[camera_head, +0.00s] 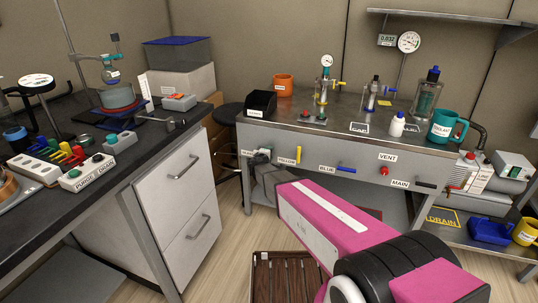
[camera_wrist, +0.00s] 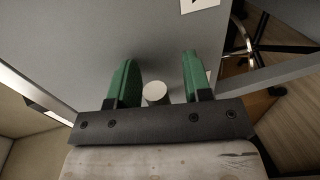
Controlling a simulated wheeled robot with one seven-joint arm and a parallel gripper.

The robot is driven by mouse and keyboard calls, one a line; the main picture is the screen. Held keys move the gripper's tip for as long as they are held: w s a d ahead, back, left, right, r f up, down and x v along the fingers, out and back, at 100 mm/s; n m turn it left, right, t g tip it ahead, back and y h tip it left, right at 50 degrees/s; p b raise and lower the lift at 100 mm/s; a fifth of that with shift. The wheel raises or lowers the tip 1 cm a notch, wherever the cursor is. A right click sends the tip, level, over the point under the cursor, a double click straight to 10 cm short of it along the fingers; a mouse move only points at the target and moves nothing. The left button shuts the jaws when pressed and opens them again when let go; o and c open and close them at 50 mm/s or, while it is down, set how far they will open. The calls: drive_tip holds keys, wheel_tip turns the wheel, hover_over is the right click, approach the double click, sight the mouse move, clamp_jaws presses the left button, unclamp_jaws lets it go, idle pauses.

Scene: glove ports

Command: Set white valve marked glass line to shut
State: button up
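A white round valve part (camera_wrist: 155,93) shows end-on in the wrist view, on the grey front panel of the bench. My gripper (camera_wrist: 160,60) is open, its two green fingers standing on either side of this part with gaps to both. In the head view my gripper (camera_head: 264,163) is at the left end of the bench front, beside a partly covered white label (camera_head: 247,153). The gripper hides most of the white valve there. I cannot read the label in full, nor tell the valve's setting.
Along the same panel to the right are a yellow handle (camera_head: 298,155), a blue handle (camera_head: 346,169), a red vent knob (camera_head: 384,171) and a black main handle (camera_head: 425,185). A black stool (camera_head: 228,114) stands left of the bench. A slatted crate (camera_head: 285,278) lies on the floor.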

drive_tip(key=v, duration=1)
drive_tip(key=shift+s, duration=0.4)
drive_tip(key=shift+r, duration=0.1)
drive_tip(key=s+d+f+m+g+h, duration=0.1)
drive_tip(key=s+d+m+g, duration=0.4)
drive_tip(key=d, duration=0.5)
drive_tip(key=s+d+f+m+g+h, duration=0.1)
drive_tip(key=s+d+f+m+g, duration=0.1)
drive_tip(key=s+d+m+g, duration=0.5)
drive_tip(key=s+d+m+g+y, duration=0.1)
drive_tip(key=s+d+y, duration=0.1)
drive_tip(key=s, duration=0.3)
drive_tip(key=s+d+g+y, duration=0.1)
drive_tip(key=s+d+y, duration=0.1)
drive_tip(key=s+y, duration=0.3)
drive_tip(key=shift+s+d+m+g, duration=0.3)
drive_tip(key=shift+s+m+g, duration=0.1)
drive_tip(key=shift+s, duration=0.2)
